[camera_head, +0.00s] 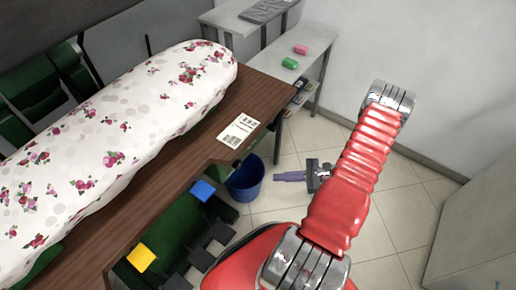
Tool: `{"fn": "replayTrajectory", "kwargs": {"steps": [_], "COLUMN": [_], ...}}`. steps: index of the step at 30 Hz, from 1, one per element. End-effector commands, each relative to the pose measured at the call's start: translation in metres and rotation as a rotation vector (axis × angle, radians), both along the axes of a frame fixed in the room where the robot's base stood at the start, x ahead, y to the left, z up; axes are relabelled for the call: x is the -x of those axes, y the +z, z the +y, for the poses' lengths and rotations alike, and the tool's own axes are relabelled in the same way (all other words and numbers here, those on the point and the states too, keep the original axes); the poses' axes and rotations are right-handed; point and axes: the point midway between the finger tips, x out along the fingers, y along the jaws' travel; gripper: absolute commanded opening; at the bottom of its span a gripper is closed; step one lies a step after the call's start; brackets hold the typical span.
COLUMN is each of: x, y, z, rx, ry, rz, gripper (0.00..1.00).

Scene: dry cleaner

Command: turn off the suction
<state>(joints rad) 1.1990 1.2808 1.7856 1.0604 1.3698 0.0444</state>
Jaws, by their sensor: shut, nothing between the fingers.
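A padded pressing board with a white floral cover (120,140) lies along the left on a brown wooden top (240,97). Low at the table's front, on a green machine body (178,232), are a blue pad (203,190) and a yellow pad (141,257), each on a dark arm. They look like pedals or switches. No label shows which one works the suction, and I cannot tell whether it is on. My red arm rises from the bottom centre toward the upper right, apart from both pads. My gripper is out of view.
A blue bucket (246,180) stands on the floor beside the table. A floor-cleaner head (316,174) lies on the tiles. A printed card (238,131) lies on the wooden top. A grey shelf (283,46) behind holds pink and green items. A pale cabinet (480,220) stands at right.

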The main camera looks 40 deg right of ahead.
Motion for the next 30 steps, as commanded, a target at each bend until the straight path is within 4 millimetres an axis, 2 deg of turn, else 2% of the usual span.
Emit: {"fn": "replayTrajectory", "kwargs": {"steps": [3, 6, 9, 13, 17, 30], "x": [-0.009, -0.021, -0.033, -0.043, -0.045, -0.051], "y": [-0.017, -0.022, -0.018, -0.008, -0.002, -0.003], "z": [-0.017, -0.038, -0.059, -0.077, -0.080, -0.076], "rx": [-0.066, -0.111, -0.138, -0.158, -0.170, -0.168], "ry": [-0.122, -0.229, -0.309, -0.367, -0.380, -0.376], "rz": [-0.026, -0.067, -0.113, -0.157, -0.173, -0.172], "gripper": [0.00, 0.00, 0.00, 0.00, 0.00, 0.00]}}
